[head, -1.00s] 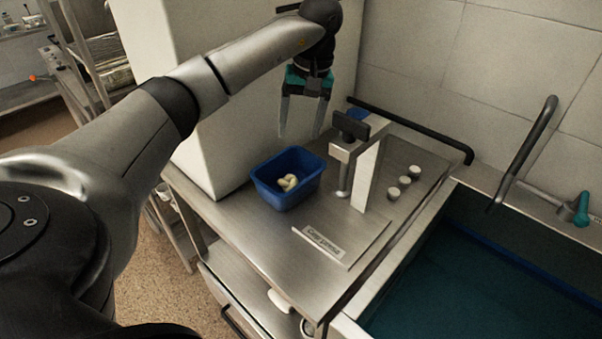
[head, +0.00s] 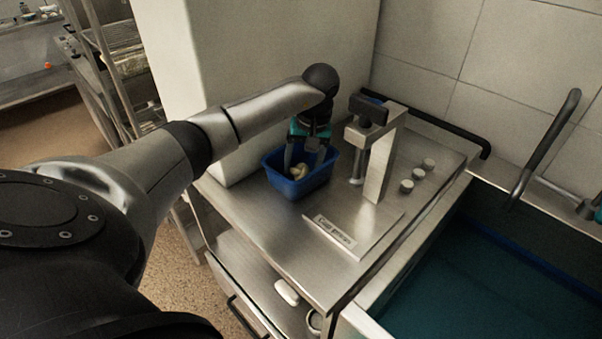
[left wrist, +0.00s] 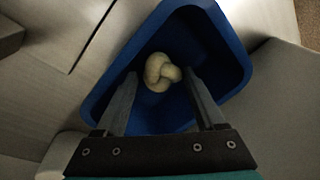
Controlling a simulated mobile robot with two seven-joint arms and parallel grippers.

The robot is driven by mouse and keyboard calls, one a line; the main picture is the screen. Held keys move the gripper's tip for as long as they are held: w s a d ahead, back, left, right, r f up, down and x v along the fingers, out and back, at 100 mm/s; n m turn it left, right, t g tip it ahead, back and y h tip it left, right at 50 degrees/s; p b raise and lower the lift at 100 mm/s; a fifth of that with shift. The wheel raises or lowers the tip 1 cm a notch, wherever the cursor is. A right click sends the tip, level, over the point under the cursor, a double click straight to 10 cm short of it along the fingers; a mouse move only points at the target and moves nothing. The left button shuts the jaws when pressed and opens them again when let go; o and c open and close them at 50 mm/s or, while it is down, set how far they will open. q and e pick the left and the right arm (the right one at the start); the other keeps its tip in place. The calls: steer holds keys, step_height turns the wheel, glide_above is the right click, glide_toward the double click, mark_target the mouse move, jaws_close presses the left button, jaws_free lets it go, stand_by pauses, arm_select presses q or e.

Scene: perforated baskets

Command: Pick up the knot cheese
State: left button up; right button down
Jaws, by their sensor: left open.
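The knot cheese (head: 299,171) is a small pale yellow knotted piece lying in the blue basket (head: 311,185) on the steel counter. In the left wrist view the cheese (left wrist: 161,72) lies on the floor of the blue basket (left wrist: 237,60). My left gripper (head: 303,168) points down over the basket, with its fingers reaching into the basket's opening. In the left wrist view the left gripper (left wrist: 162,75) is open and empty, with one finger on each side of the cheese. I cannot tell whether the fingers touch it.
A steel bracket with a black handle (head: 368,109) stands just right of the basket. Several round knobs (head: 417,177) and a label plate (head: 340,235) are on the counter (head: 290,225). A white box-like block (head: 250,60) rises behind, and a water-filled sink (head: 450,275) is at right.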

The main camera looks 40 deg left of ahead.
mark_target(302, 166)
arm_select(q)
steer(key=shift+f, duration=0.4)
steer(key=shift+c, duration=0.2)
steer(key=shift+r, duration=0.1)
steer(key=c, duration=1)
steer(key=shift+r, duration=0.1)
steer(key=shift+r+p, duration=2.1)
steer(key=shift+r, duration=7.8)
